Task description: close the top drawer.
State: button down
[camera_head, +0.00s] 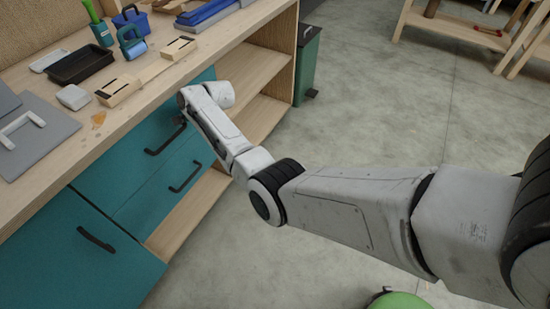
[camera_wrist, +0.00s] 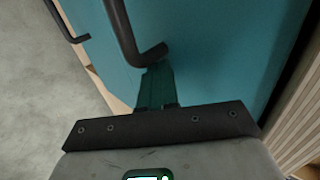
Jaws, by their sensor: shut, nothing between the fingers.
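The top drawer (camera_head: 133,154) has a teal front with a dark bar handle (camera_head: 164,139), set under the wooden worktop. It looks about flush with the bench front; I cannot tell if a small gap remains. My gripper (camera_wrist: 156,86) is shut and empty. In the wrist view its fingertips are at the teal front, beside the bent end of the dark handle (camera_wrist: 124,30); I cannot tell whether they touch. In the head view my arm's end is at the right part of this drawer and hides that part and the fingertips.
A lower drawer with its own handle (camera_head: 185,177) and a teal cabinet door (camera_head: 70,258) lie below and left. The worktop (camera_head: 120,122) holds trays, wooden blocks and tools. Open shelves (camera_head: 262,98) and a green bin (camera_head: 307,62) stand right. The grey floor is mostly clear.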

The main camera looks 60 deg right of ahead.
jog(key=shift+w+r, duration=0.15)
jog(key=shift+w, duration=0.2)
jog(key=shift+w+a+r, duration=0.1)
jog(key=shift+w+r, duration=0.05)
jog(key=shift+r, duration=0.05)
